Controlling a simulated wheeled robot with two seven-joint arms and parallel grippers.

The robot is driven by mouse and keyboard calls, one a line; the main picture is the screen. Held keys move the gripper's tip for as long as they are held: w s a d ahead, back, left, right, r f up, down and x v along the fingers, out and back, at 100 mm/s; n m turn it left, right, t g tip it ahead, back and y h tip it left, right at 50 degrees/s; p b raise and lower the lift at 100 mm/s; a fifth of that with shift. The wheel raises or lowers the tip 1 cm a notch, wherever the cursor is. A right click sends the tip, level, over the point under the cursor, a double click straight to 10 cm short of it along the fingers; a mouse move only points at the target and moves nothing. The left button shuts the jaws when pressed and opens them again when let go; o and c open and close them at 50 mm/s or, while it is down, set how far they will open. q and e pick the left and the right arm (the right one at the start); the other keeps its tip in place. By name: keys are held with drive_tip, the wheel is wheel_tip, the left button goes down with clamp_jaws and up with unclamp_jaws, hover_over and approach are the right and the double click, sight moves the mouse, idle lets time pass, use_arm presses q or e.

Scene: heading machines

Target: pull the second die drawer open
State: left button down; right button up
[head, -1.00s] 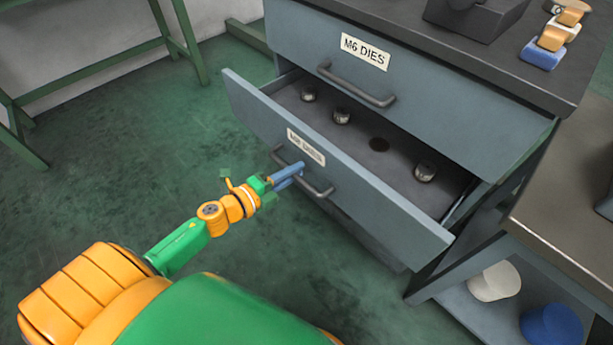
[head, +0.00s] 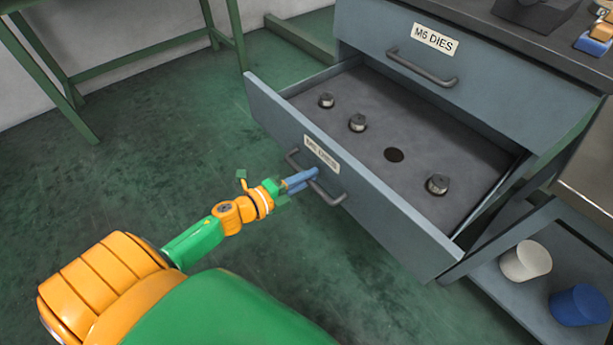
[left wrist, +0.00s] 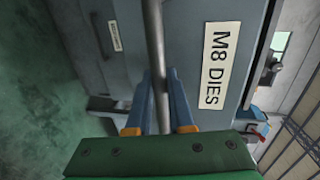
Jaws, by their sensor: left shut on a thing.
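The second drawer (head: 390,218), labelled M8 DIES in the left wrist view, stands well open below the shut M6 DIES drawer (head: 480,80). Its bar handle (head: 330,197) is on the front panel. My left gripper (head: 312,178) is shut on that handle; in the left wrist view the blue fingers (left wrist: 160,108) sit on both sides of the bar. My right gripper is not in the head view.
A side table (head: 590,165) stands at the right, with a white cup-like item (head: 526,261) and a blue one (head: 580,305) on its lower shelf. A green-framed bench (head: 150,60) is at the back left. The green floor (head: 170,130) before the drawer is clear.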

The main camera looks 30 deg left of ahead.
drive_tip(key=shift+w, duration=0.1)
use_arm(q)
drive_tip(key=c, duration=0.8)
unclamp_jaws()
drive_tip(key=shift+c, duration=0.2)
drive_tip(key=v, duration=0.7)
drive_tip(key=shift+p, duration=0.4)
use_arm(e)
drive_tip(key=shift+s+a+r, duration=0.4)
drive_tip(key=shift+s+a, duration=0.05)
use_arm(q)
drive_tip(key=shift+s, duration=0.1)
